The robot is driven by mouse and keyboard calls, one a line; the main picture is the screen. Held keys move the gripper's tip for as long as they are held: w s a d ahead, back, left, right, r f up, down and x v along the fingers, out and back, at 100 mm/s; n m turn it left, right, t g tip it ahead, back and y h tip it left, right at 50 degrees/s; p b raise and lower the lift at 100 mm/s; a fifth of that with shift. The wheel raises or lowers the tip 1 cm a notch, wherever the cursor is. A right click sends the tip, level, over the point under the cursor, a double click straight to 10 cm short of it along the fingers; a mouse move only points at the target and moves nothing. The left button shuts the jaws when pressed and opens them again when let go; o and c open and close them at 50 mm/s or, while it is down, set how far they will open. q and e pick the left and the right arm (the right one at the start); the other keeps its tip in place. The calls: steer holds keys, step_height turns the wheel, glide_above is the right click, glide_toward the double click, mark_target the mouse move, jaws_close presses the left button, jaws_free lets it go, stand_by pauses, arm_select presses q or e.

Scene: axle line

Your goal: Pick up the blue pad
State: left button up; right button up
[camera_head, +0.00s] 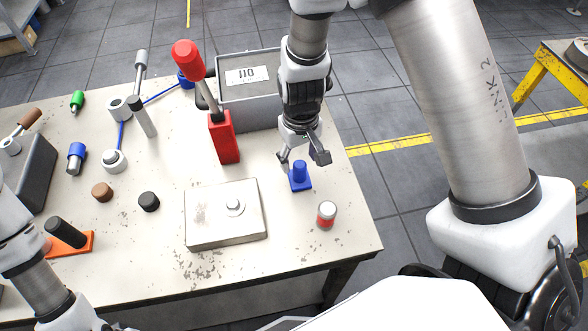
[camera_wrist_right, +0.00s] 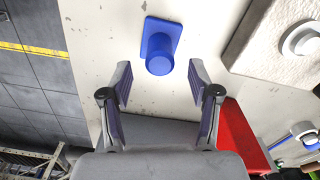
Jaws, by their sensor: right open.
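The blue pad (camera_head: 299,177) is a square blue base with a short round knob on top. It stands on the table near the right edge, between the metal plate and the table edge. My right gripper (camera_head: 304,157) is open just above and behind it, pointing down. In the right wrist view the blue pad (camera_wrist_right: 160,46) lies ahead of the open, empty fingers of my right gripper (camera_wrist_right: 158,78), roughly centred between them and apart from them. My left arm shows at the lower left of the head view, but its gripper is out of view.
A metal plate with a round button (camera_head: 224,225) lies left of the pad. A white-and-red cylinder (camera_head: 326,215) stands in front of it. A red block with a red-knobbed lever (camera_head: 224,138) and a grey bin (camera_head: 262,113) stand behind. The table's right edge is close.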

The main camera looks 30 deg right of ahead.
mark_target(300, 164)
steer(key=f, duration=0.5)
steer(key=shift+w+f, duration=0.2)
steer(key=shift+f, duration=0.2)
steer(key=shift+s+r, duration=0.2)
steer(key=shift+s, duration=0.05)
steer(key=c, duration=0.3)
jaws_close()
steer(key=shift+s, duration=0.1)
step_height(300, 164, up, 10)
steer(key=shift+r, duration=0.1)
steer(key=shift+c, duration=1.7)
jaws_free()
steer(key=shift+w, duration=0.2)
steer(key=c, duration=0.5)
steer(key=shift+s, duration=0.15)
